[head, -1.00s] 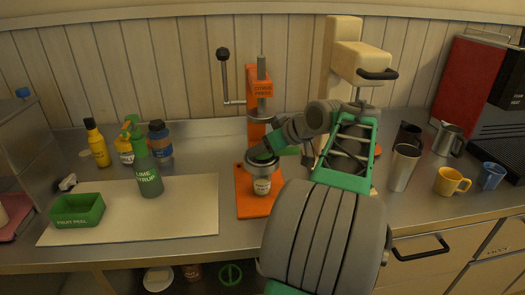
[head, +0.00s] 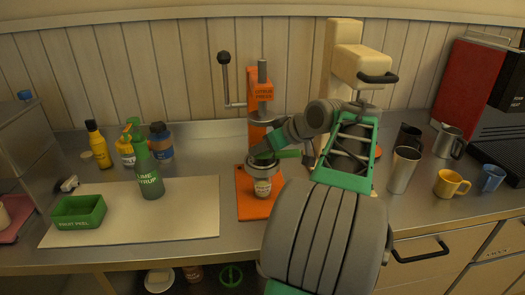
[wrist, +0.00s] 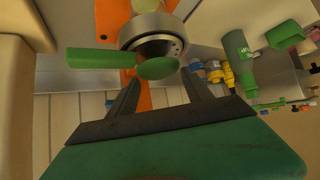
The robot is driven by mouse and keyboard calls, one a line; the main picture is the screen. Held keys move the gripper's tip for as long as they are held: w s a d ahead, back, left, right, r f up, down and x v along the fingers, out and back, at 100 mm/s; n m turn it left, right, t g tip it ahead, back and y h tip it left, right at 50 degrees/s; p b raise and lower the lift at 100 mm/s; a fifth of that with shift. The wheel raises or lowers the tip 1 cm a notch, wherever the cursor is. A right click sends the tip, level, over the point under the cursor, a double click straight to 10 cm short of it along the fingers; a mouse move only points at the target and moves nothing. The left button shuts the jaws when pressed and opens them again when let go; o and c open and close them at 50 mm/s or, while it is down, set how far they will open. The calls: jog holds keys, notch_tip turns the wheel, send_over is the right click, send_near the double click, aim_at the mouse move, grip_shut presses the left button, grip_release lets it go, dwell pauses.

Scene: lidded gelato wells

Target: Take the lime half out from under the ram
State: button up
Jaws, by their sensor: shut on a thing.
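The orange citrus press (head: 262,95) stands against the back wall, its lever raised on the left. My gripper (wrist: 158,76) reaches into it from the right. In the wrist view the lime half (wrist: 157,68), a green oval, lies between my two dark fingers, and they are shut on it. It is right against the rim of a round silver part (wrist: 152,34) of the press. My wrist hides most of the ram area in the head view.
A labelled cup (head: 262,188) stands on the orange press base (head: 252,209). A pale board (head: 190,222) to the left holds a green tray (head: 80,213) and a lime syrup bottle (head: 149,178). A steel tumbler (head: 403,170) and yellow mug (head: 449,183) stand right.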

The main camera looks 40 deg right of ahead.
jog(key=shift+r, duration=0.35)
jog(key=shift+s+a+f+b, duration=0.1)
jog(key=shift+s+a+b, duration=0.15)
jog(key=shift+s+a, duration=0.3)
jog(key=shift+s+a+b, duration=0.25)
jog(key=shift+s+a, duration=0.05)
jog(key=shift+s, duration=0.4)
jog(key=s+a+b, duration=0.1)
jog(key=s+a, duration=0.4)
jog(key=s, duration=0.2)
jog(key=shift+s, duration=0.2)
